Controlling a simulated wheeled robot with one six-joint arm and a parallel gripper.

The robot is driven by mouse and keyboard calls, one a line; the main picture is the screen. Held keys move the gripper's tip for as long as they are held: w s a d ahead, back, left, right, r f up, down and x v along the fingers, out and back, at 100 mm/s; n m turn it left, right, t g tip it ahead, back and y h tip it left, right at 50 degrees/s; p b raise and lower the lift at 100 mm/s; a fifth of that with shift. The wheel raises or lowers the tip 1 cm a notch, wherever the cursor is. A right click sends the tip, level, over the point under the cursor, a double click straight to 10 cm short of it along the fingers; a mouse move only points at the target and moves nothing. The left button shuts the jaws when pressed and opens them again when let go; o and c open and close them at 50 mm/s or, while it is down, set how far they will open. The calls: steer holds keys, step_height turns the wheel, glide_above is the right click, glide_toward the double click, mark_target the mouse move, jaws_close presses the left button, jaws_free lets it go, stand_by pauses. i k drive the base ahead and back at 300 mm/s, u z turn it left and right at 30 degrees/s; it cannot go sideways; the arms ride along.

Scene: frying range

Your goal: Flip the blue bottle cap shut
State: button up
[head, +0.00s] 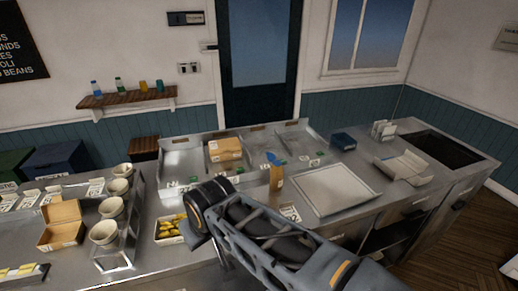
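A bottle (276,181) with an amber-brown body stands upright on the steel counter (262,197), near the middle of the head view. Its blue cap (273,158) is on top and looks raised and tilted to the left, though it is small in the picture. My arm crosses the lower middle of the view, in front of and below the bottle. My gripper's fingers do not show, so I cannot tell how far they are from the cap. The bottle's lower end is close to the arm's upper edge in the picture.
A pale flat tray (336,190) lies right of the bottle. A cardboard box (225,150) sits in the steel bins behind. Beige cups (104,233), an open carton (62,226) and a box of yellow items (170,229) stand at left. A dark fryer well (440,149) is far right.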

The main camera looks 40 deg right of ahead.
mark_target(270, 157)
steer(key=z, duration=1.45)
steer(key=k, duration=1)
steer(key=z, duration=0.8)
steer(key=i, duration=0.95)
steer(key=u, duration=0.75)
steer(key=i, duration=0.55)
steer(key=u, duration=0.65)
